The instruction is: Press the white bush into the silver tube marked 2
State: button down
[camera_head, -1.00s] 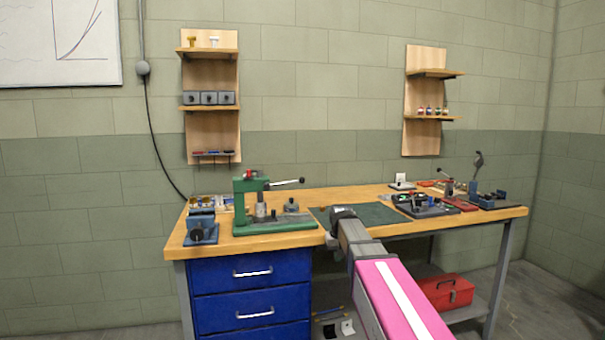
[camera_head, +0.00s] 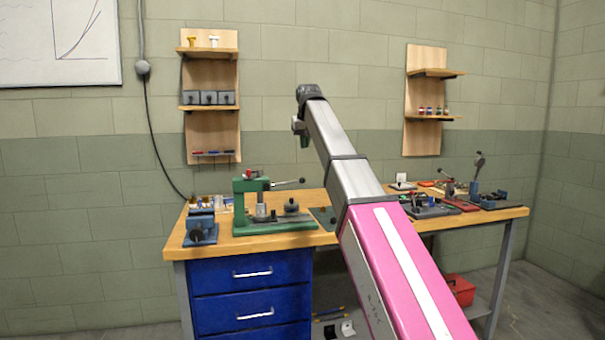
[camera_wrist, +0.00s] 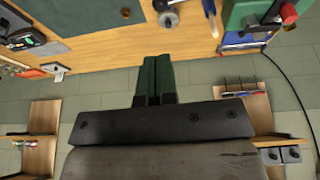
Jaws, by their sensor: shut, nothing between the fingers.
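A small white piece (camera_head: 213,41) that looks like the white bush stands on the top left wall shelf, beside a yellow one. A silver cylinder (camera_head: 260,210) stands at the green press (camera_head: 246,190); I cannot read a mark on it, so I cannot tell whether it is tube 2. My gripper (camera_head: 304,141) is raised in front of the wall, above the bench and right of the left shelves. In the wrist view its dark green fingers (camera_wrist: 157,59) are together and empty. The press (camera_wrist: 252,18) shows there at the top right.
The wooden bench (camera_head: 185,243) carries a blue vise (camera_head: 201,227) at its left end and several tools and trays at the right. Left shelves (camera_head: 209,108) and right shelves (camera_head: 433,117) hang on the wall.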

aim_at(303, 179)
jog(key=x, duration=1.1)
jog(key=shift+a+f, duration=0.1)
jog(key=shift+f, duration=0.3)
jog(key=shift+w+f, duration=0.2)
jog(key=shift+f, duration=0.25)
jog(key=shift+f, duration=0.7)
